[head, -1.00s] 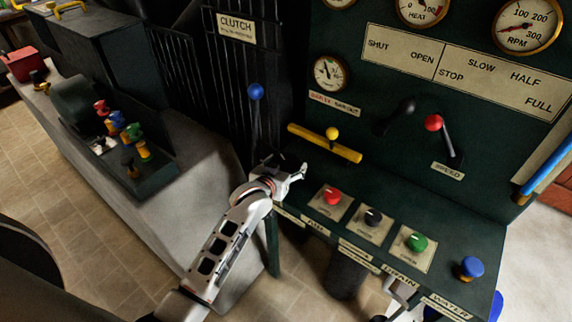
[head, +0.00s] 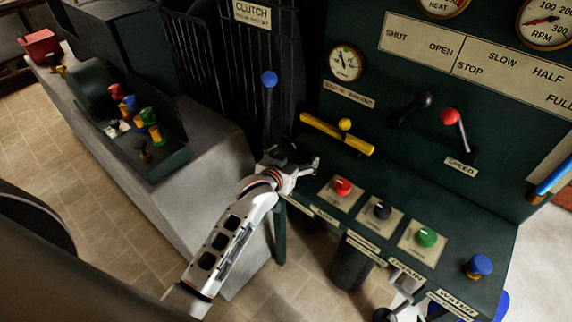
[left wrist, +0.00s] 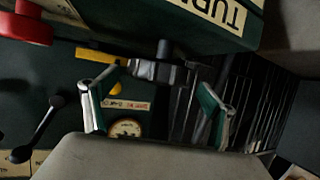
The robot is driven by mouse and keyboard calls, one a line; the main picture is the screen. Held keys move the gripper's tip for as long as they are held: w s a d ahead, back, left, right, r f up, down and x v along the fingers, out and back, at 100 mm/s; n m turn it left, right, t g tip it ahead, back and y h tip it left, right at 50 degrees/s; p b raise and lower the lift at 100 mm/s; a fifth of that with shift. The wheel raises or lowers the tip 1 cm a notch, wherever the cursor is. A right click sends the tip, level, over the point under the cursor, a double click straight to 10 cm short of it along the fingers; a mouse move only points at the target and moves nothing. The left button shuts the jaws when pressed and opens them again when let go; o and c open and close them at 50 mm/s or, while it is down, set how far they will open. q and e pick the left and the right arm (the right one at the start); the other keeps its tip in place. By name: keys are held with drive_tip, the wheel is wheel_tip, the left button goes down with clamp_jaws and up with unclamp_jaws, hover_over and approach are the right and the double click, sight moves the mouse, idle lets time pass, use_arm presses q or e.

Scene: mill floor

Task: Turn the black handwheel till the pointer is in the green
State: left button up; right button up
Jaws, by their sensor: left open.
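My left gripper (head: 308,168) is open and empty above the console's left end, left of the red knob and below the yellow bar. Its two fingers stand wide apart in the left wrist view (left wrist: 155,85). My right gripper (head: 405,298) is partly visible at the bottom edge, its fingers unclear.
The sloping console carries a red knob (head: 342,187), a black knob (head: 382,210), a green knob (head: 427,237) and a blue knob (head: 480,265). A yellow bar (head: 337,133), a black lever (head: 412,106) and a red-knobbed lever (head: 451,118) are behind. A blue-knobbed lever (head: 269,80) stands left.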

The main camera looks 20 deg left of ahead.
use_arm(q)
drive_tip(key=v, duration=0.9)
drive_tip(key=shift+s, duration=0.1)
